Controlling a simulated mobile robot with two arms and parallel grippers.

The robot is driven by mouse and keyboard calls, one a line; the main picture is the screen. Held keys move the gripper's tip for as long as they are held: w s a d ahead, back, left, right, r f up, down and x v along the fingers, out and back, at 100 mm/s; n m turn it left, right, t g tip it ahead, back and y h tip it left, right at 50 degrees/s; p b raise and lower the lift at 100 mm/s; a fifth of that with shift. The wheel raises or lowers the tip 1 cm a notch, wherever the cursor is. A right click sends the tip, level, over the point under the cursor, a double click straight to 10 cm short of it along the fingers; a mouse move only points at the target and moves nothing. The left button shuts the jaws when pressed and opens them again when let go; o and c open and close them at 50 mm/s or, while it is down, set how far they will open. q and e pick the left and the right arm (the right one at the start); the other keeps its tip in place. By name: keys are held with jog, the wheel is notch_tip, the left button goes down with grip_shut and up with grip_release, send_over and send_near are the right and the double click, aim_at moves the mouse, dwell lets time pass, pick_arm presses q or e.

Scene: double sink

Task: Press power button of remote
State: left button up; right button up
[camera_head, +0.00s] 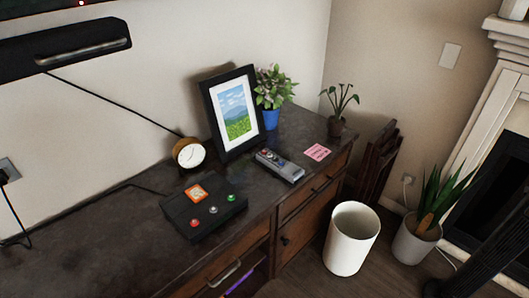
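The remote (280,166) is a grey, oblong device lying on the dark cabinet top, near its front edge and in front of the picture frame. Its far-left end has dark and reddish details, but single buttons are too small to make out, so I cannot tell which one is the power button. Neither of my grippers shows in the head view, and nothing touches the remote.
A black box with coloured buttons (204,208) lies left of the remote. A picture frame (233,112), a round clock (189,154), a blue-potted plant (271,119) and a pink note (317,152) share the cabinet top (110,248). A white bin (351,240) stands on the floor.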

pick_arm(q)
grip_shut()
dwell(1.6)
